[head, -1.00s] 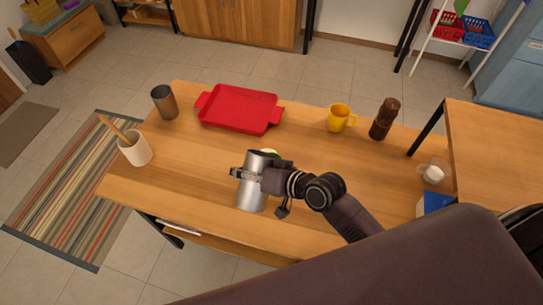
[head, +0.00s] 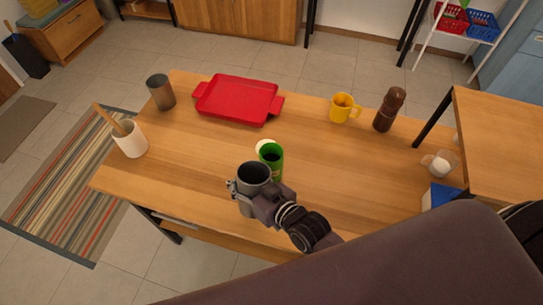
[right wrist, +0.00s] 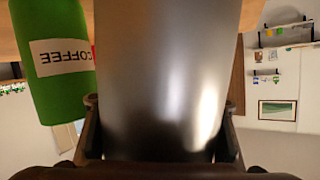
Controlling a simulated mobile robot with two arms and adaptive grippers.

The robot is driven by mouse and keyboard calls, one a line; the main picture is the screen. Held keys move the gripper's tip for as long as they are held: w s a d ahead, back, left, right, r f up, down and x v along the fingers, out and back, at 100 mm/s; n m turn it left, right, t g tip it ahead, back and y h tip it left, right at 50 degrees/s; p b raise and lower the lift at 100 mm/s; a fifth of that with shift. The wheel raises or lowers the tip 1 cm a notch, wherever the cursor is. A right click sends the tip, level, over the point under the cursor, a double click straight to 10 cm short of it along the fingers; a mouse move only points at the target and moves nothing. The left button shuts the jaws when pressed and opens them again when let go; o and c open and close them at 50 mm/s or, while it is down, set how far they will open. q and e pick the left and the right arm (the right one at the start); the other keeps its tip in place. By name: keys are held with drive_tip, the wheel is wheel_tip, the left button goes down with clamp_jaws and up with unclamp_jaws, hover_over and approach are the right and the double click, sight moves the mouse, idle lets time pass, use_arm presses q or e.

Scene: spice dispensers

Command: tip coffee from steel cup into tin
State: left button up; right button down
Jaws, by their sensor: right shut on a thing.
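My right gripper (head: 250,196) is shut on a steel cup (head: 253,180), whose round opening faces up towards the head camera. The inside of the cup looks dark, and I cannot tell whether any coffee is in it. The green coffee tin (head: 274,161) stands on the table just behind and right of the cup, its mouth open and dark. In the right wrist view the cup (right wrist: 165,70) fills the middle between the two fingers (right wrist: 160,135). The tin (right wrist: 58,75) with its COFFEE label is at the left there. My left gripper is out of view.
A white round piece (head: 263,146) is beside the tin, partly hidden. A red tray (head: 238,99), a grey tumbler (head: 160,92), a white utensil pot (head: 132,142), a yellow mug (head: 341,109) and a brown mill (head: 388,110) stand around. The table's right-centre is clear.

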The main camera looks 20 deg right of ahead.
sight(238, 172)
wheel_tip(238, 172, down, 2)
drive_tip(key=shift+s+f+b, duration=0.1)
drive_tip(key=shift+f+b, duration=0.1)
drive_tip(key=shift+b, duration=0.5)
drive_tip(key=shift+s+a+r+n+t, duration=0.15)
drive_tip(key=shift+n+t, duration=0.15)
drive_tip(key=shift+n, duration=0.2)
drive_tip(key=shift+r+n+b, duration=0.1)
drive_tip(key=shift+n+b, duration=0.2)
drive_tip(key=shift+r+t+p, duration=0.3)
drive_tip(key=shift+r, duration=0.1)
wheel_tip(238, 172, up, 4)
drive_tip(key=p, duration=0.4)
drive_tip(key=shift+r+p, duration=0.2)
drive_tip(key=shift+p, duration=0.15)
drive_tip(key=shift+s+f, duration=0.1)
